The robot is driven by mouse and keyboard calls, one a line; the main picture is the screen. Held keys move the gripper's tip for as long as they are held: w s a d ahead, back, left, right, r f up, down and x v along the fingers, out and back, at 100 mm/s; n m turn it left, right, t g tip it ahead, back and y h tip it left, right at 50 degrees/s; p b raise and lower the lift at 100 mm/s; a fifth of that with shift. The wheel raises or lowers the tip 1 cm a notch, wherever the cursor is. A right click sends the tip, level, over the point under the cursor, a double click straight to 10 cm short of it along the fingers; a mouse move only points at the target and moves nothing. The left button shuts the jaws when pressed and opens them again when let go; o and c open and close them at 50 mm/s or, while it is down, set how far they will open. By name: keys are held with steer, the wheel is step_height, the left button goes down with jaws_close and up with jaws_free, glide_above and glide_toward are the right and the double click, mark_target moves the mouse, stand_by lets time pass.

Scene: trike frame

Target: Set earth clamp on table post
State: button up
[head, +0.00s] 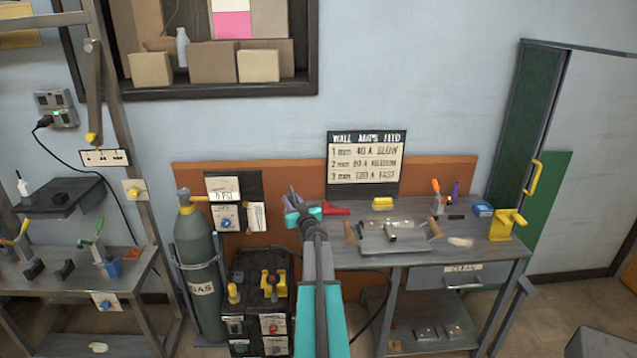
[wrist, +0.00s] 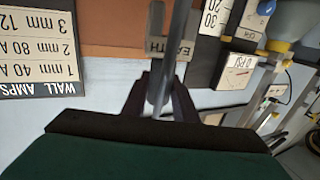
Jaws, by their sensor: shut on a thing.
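My gripper (head: 294,203) is in the air at the left end of the workbench, in front of the orange-brown back panel. In the wrist view its dark jaws (wrist: 163,98) are shut on a grey piece with a tag reading EARTH (wrist: 170,48), which I take to be the earth clamp. The jaws and a grey bar or cable running up the picture hide much of it. A yellow upright fixture (head: 505,224) stands at the right end of the workbench (head: 340,257); I cannot tell whether it is the table post. The held piece is well apart from it.
A tray (head: 395,243) with brown handles fills the bench's middle. A red piece (head: 335,210) shows beside my gripper. A gas cylinder (head: 200,265) and welding machine (head: 260,310) stand left.

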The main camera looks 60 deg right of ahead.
steer(key=s+d+r+m+g+h+p, duration=0.2)
steer(key=s+d+p, duration=0.2)
steer(key=s+d, duration=0.2)
steer(key=shift+s+d+h+p, duration=0.35)
steer(key=shift+d+h+p, duration=0.05)
steer(key=shift+d, duration=0.85)
steer(key=shift+f+b, duration=3.7)
steer(key=shift+f, duration=0.8)
steer(key=shift+f, duration=0.35)
